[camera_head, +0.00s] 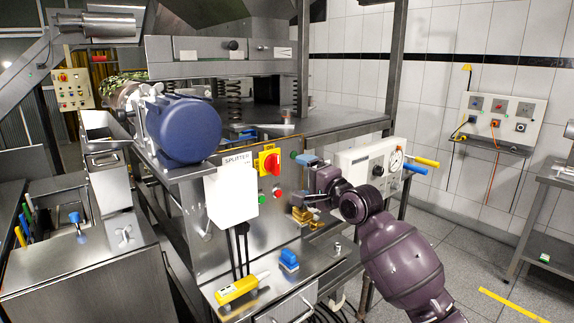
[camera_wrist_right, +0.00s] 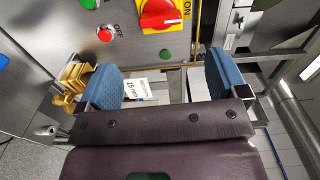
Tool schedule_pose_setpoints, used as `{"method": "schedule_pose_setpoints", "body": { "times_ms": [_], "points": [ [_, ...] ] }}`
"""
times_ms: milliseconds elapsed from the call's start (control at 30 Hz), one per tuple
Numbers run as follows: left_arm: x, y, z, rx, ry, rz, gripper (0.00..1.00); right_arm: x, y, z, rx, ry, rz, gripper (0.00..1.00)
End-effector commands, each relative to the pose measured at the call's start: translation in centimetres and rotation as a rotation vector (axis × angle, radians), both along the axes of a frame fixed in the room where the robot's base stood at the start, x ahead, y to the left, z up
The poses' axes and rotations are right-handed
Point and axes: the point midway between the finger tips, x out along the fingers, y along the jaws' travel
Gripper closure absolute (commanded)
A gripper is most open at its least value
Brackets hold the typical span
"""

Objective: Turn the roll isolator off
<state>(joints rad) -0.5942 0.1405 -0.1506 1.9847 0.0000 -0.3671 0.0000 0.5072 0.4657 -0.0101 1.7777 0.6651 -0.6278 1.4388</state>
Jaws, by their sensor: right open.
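A red rotary isolator switch on a yellow plate (camera_head: 269,161) is on the steel machine front, beside the white "SPLITTER" sign. In the right wrist view, the red knob (camera_wrist_right: 160,13) is at the top, with its handle roughly across the picture and "ON" on the plate to its right. No label naming it the roll isolator is readable. My right gripper (camera_head: 312,180) is to the right of the switch and apart from it. In the right wrist view its blue-padded fingers (camera_wrist_right: 165,82) are wide apart with nothing gripped. My left gripper is not in view.
A red button (camera_wrist_right: 105,35) and a green button (camera_wrist_right: 164,54) are near the switch. Brass-coloured fittings (camera_head: 303,215) are below my right gripper. A white gauge box (camera_head: 366,163) stands behind it. A blue motor (camera_head: 183,129) juts out at the left.

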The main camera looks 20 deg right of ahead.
Motion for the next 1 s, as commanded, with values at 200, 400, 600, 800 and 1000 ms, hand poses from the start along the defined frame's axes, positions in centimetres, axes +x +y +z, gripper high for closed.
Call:
{"method": "schedule_pose_setpoints", "body": {
  "times_ms": [200, 400, 600, 800, 1000],
  "points": [
    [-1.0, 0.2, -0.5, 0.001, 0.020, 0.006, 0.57, 0.5, 0.2, -0.1, 0.054, 0.022, -0.001, 0.08],
    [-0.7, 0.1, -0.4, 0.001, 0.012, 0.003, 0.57, 2.8, 1.0, 0.0, 0.052, 0.021, -0.001, 0.08],
    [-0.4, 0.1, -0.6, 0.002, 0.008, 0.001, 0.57, 5.9, 2.2, -0.1, 0.051, 0.021, -0.001, 0.08],
    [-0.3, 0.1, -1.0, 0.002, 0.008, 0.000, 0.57, 8.4, 3.1, -0.2, 0.050, 0.021, -0.001, 0.08],
    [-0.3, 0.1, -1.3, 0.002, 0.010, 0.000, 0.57, 9.8, 3.5, -0.1, 0.050, 0.019, -0.001, 0.08]
  ]
}}
